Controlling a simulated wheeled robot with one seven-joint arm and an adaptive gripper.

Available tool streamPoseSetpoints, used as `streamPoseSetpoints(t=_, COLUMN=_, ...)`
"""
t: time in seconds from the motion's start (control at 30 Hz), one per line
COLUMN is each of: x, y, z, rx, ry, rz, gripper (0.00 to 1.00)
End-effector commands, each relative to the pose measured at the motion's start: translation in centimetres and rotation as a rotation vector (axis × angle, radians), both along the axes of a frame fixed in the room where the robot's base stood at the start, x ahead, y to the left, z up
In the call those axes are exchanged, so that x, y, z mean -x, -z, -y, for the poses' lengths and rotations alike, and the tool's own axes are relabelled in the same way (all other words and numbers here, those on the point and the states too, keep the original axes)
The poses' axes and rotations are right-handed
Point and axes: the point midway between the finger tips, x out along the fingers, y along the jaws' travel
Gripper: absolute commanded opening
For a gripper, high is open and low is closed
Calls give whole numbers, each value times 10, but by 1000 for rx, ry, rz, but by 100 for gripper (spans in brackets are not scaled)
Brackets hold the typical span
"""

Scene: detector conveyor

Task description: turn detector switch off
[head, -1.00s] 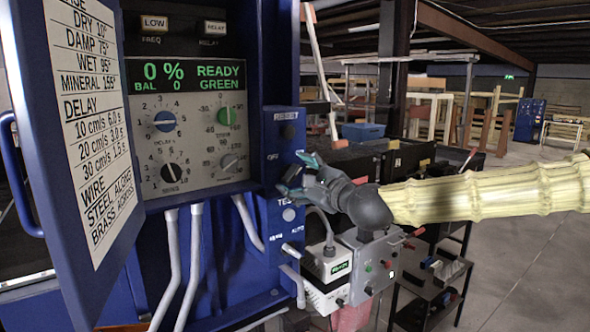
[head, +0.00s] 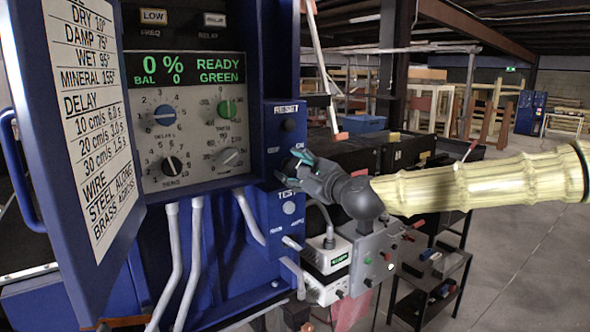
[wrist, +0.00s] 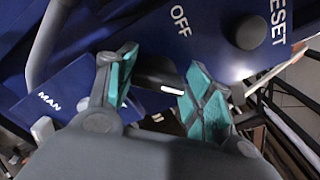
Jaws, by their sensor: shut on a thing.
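The detector switch (wrist: 153,72) is a dark knob with a white mark, on the blue side panel (head: 284,122) of the detector cabinet. "OFF" is printed beside it in the wrist view; in the head view "OFF" and "ON" stand just above my gripper. My gripper (head: 290,170) comes from the right, and its teal fingers are on both sides of the knob. In the wrist view the gripper (wrist: 155,80) is shut on the switch, with the white mark showing between the fingers. In the head view the fingers hide the knob.
A round black reset button (head: 289,125) sits above, and a pale test button (head: 289,208) below. A smaller lever (head: 291,243) is lower on the panel. The open cabinet door (head: 80,150) stands left. The display (head: 186,69) reads "READY GREEN". A grey control box (head: 375,260) lies below my wrist.

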Motion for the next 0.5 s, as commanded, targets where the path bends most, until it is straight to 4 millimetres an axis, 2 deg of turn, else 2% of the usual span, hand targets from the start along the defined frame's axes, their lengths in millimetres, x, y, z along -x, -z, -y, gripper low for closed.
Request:
streamPoseSetpoints(t=0.27, x=0, y=3, z=-1, rx=75, ry=0, rz=58, gripper=28)
streamPoseSetpoints(t=0.5, x=1, y=6, z=-1, rx=229, ry=1, rz=170, gripper=28)
